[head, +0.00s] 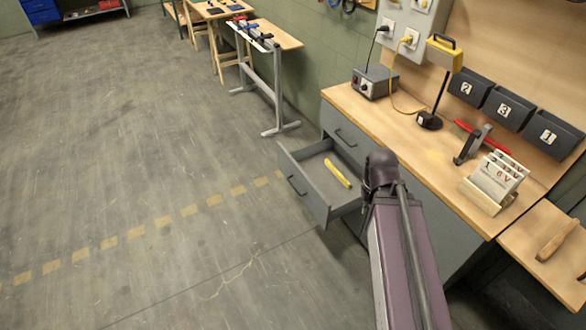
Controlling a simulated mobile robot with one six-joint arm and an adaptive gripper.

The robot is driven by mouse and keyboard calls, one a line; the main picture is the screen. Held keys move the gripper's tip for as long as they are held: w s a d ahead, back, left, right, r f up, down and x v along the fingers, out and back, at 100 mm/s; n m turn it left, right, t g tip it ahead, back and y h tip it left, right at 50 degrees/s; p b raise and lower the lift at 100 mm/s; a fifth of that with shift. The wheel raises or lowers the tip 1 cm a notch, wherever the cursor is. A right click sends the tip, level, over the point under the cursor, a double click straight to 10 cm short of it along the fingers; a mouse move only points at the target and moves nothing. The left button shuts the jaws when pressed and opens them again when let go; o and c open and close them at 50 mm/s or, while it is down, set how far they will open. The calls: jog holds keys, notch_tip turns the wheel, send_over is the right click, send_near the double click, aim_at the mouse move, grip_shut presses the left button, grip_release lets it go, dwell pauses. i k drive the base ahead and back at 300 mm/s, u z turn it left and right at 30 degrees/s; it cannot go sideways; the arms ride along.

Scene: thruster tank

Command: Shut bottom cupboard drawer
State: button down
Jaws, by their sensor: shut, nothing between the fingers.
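The grey cupboard under the wooden bench has a drawer (308,197) pulled well out, below a shut upper drawer (342,131). The open drawer has a dark handle (297,186) on its front, which faces left. A yellow item (338,173) lies inside it. My purple arm stands in front of the cupboard and hides the drawer's right end and part of the cabinet. My gripper does not show; only the arm link and its dark top joint are visible.
The bench top (436,157) holds a grey box (371,83), a yellow lamp (444,53), a dark tool (472,145) and a card holder (495,182). A metal stand (272,83) is further back. The floor left of the drawer is clear.

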aim_at(305, 170)
jog(key=u, duration=0.05)
jog(key=i, duration=1)
jog(key=z, duration=0.05)
